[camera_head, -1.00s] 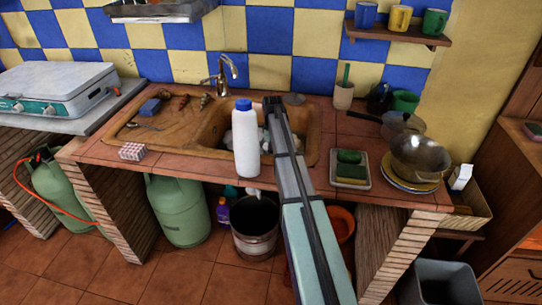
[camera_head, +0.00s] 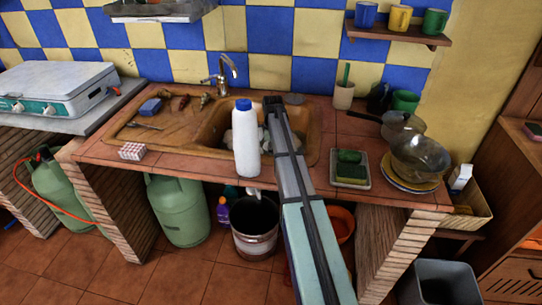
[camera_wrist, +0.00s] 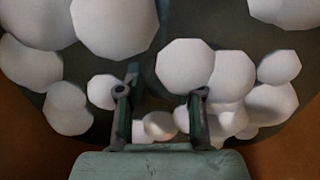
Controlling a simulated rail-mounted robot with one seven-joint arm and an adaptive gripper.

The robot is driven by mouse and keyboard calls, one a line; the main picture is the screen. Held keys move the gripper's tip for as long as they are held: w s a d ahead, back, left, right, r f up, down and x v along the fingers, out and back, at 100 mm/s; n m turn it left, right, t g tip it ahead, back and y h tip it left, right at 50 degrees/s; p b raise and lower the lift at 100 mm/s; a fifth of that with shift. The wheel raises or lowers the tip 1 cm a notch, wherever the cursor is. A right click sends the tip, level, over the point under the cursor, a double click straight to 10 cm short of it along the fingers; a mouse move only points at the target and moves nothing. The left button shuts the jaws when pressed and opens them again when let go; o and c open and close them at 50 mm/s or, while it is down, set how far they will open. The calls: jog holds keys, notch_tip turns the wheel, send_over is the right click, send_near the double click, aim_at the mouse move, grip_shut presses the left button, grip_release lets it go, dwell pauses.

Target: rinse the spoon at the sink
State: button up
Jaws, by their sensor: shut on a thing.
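The brown sink (camera_head: 212,128) is set in the tiled counter, with a metal tap (camera_head: 222,75) at its back edge. A small silver utensil that looks like a spoon (camera_head: 147,126) lies on the drainboard to the left. My gripper (camera_head: 272,103) is over the right part of the basin. In the wrist view my gripper (camera_wrist: 159,97) has its fingers apart with pale round lumps (camera_wrist: 187,67) around and between them, over a dark round surface. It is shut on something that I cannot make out.
A white bottle with a blue cap (camera_head: 245,138) stands at the basin's front edge, close left of my arm. A sponge tray (camera_head: 350,183), plates (camera_head: 410,184) and a pan (camera_head: 402,124) stand to the right.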

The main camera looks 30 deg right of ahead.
notch_tip(320, 180, up, 19)
jog(key=p, duration=1.1)
jog(key=shift+p, duration=0.4)
dwell(0.5)
jog(key=shift+r, duration=0.15)
dwell(1.9)
notch_tip(320, 180, up, 4)
jog(key=p, duration=0.2)
jog(key=shift+p, duration=0.3)
jog(key=shift+a, duration=0.1)
dwell(0.4)
